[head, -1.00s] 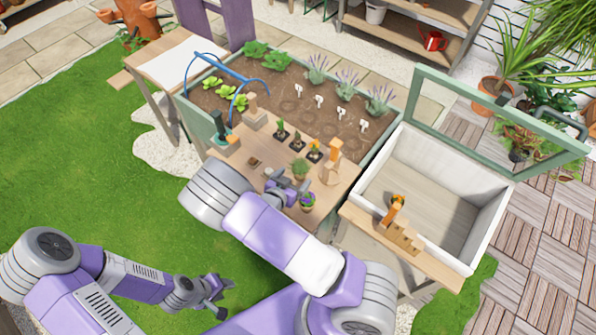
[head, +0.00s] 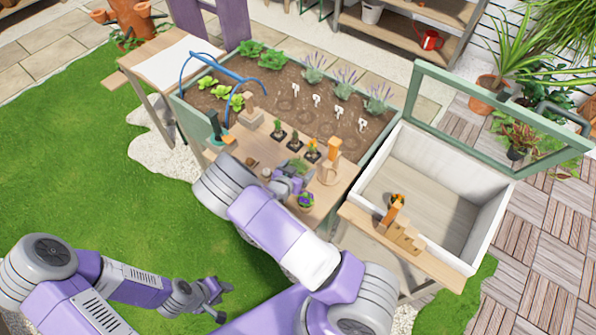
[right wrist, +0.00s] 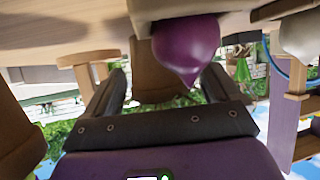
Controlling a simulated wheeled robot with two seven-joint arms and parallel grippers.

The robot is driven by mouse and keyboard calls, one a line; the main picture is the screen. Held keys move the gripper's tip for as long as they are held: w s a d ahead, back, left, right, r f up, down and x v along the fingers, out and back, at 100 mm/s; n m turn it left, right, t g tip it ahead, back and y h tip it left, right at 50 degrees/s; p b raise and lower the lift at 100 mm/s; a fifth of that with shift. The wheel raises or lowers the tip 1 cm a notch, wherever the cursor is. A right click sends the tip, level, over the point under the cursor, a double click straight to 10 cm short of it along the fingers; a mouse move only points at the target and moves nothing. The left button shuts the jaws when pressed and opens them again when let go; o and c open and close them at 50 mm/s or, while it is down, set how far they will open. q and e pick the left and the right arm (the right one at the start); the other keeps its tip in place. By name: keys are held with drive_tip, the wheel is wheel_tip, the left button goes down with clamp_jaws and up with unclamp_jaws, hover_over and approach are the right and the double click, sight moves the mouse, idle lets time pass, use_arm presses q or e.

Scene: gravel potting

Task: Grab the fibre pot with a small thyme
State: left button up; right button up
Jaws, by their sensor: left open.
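The small thyme (head: 298,166) is a low green plant on the wooden potting table; my right gripper largely hides its pot in the head view. In the right wrist view, which looks upside down, a brown fibre pot (right wrist: 153,80) shows beyond and between the two fingers, with green leaves below it. My right gripper (right wrist: 168,85) is open, its dark fingers apart; I cannot tell whether they touch the pot. It also shows in the head view (head: 292,184). My left gripper (head: 227,300) is open and empty over the grass, away from the table.
A purple-flowered pot (head: 306,202) stands close to my right gripper. Several small dark pots (head: 296,145) stand behind the thyme. A purple rounded thing (right wrist: 187,45) hangs near the fingers in the wrist view. The white-walled cold frame (head: 437,185) is at right.

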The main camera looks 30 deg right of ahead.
drive_tip(key=c, duration=1)
drive_tip(key=shift+r, duration=0.1)
